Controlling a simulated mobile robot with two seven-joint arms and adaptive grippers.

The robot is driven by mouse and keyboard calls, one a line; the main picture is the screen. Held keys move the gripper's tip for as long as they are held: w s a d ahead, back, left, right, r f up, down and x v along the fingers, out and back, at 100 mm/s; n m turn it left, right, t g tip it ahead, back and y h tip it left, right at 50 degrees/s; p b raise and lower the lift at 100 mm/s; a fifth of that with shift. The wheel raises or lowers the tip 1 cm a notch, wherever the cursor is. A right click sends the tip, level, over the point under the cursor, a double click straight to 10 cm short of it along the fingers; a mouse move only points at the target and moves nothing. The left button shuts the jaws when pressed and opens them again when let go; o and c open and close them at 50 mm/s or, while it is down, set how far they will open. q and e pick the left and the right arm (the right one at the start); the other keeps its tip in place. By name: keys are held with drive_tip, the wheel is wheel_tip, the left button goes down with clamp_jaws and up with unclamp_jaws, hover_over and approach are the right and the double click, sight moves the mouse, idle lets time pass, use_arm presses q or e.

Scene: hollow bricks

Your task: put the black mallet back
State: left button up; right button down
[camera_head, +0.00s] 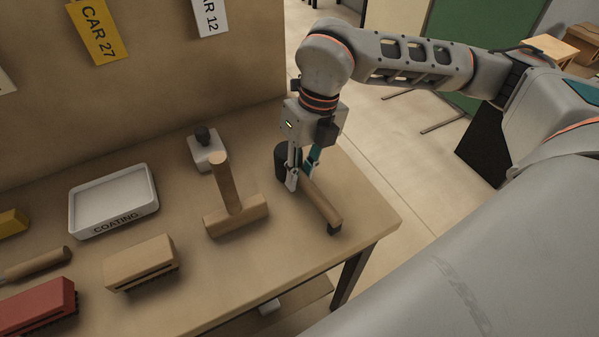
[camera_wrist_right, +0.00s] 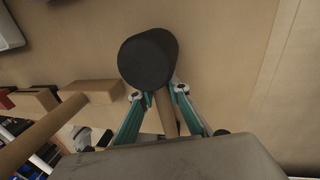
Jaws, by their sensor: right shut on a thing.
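The black mallet has a round black head (camera_head: 281,163) and a wooden handle (camera_head: 322,203), at the right end of the bench. My right gripper (camera_head: 300,182) points down and is shut on the handle close to the head. In the right wrist view the black head (camera_wrist_right: 146,62) stands just beyond the fingertips (camera_wrist_right: 158,92), with the handle between them. A small dark piece shows at the handle's far end. I cannot tell whether the mallet rests on the bench or hangs just above it. My left gripper is not in view.
A wooden mallet (camera_head: 232,196) stands with its handle up, left of my right gripper. A white block with a black knob (camera_head: 206,148), a white COATING tray (camera_head: 85,217) and brushes (camera_head: 141,264) lie further left. The bench's right edge is close to the handle.

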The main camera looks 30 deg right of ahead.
drive_tip(key=c, duration=1.8)
unclamp_jaws()
drive_tip(key=shift+c, duration=0.2)
drive_tip(key=v, duration=1.2)
